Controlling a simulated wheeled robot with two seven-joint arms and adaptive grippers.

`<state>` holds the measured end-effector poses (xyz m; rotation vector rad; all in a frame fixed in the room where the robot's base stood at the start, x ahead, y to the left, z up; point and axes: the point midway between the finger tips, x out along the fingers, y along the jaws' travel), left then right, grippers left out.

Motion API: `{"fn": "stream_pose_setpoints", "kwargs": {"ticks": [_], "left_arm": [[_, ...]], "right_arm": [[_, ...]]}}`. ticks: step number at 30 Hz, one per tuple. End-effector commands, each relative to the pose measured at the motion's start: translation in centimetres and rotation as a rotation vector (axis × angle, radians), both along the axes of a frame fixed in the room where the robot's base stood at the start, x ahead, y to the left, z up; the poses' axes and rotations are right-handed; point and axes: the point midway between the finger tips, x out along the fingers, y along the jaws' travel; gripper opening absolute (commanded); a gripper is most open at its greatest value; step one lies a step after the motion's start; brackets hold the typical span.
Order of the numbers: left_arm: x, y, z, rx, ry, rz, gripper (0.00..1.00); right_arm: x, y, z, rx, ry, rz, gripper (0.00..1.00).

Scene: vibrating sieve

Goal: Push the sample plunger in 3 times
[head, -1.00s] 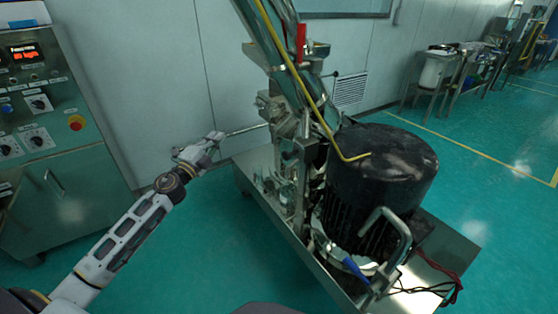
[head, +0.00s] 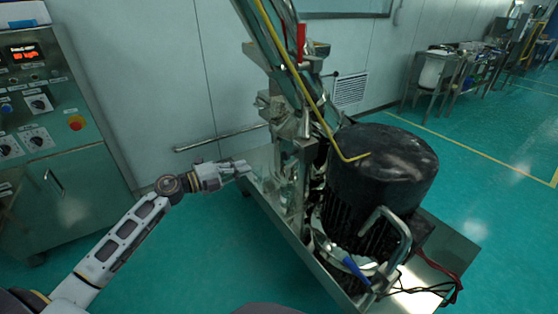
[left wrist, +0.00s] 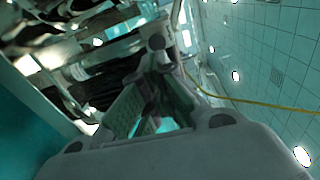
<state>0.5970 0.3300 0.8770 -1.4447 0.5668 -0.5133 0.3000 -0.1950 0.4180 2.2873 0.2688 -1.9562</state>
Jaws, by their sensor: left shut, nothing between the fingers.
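The sample plunger looks to be the thin grey metal rod (head: 221,138) that sticks out to the left from the upright metal part of the machine (head: 288,155). My left gripper (head: 246,168) is below the rod and apart from it in the picture. It is shut and empty, with its tips pointing right, close to the left edge of the machine's base tray. I cannot tell whether the tips touch the machine. The left wrist view shows the gripper's fingers (left wrist: 152,108) close up, with metal machine parts beyond them. My right gripper is not in view.
A big black motor (head: 385,165) stands on the metal base tray (head: 445,245), with a yellow cable (head: 310,95) above. A control cabinet (head: 75,180) stands at the left. The green floor between cabinet and machine is clear.

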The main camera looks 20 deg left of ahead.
Motion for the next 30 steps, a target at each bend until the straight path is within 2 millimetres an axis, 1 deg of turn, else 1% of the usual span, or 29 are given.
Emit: {"fn": "stream_pose_setpoints", "kwargs": {"ticks": [4,18,23,30], "left_arm": [[-0.5,-0.5,-0.3,-0.011,0.028,-0.032,0.0],[-0.4,-0.5,-0.3,-0.023,0.037,-0.028,0.0],[-0.2,-0.7,-0.3,-0.023,0.035,-0.028,0.0],[0.7,-1.5,-0.3,-0.025,0.035,-0.029,0.0]], "right_arm": [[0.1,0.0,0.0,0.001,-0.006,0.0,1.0],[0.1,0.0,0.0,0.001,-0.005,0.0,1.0],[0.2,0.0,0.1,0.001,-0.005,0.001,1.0],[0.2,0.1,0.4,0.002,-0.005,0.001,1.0]]}}
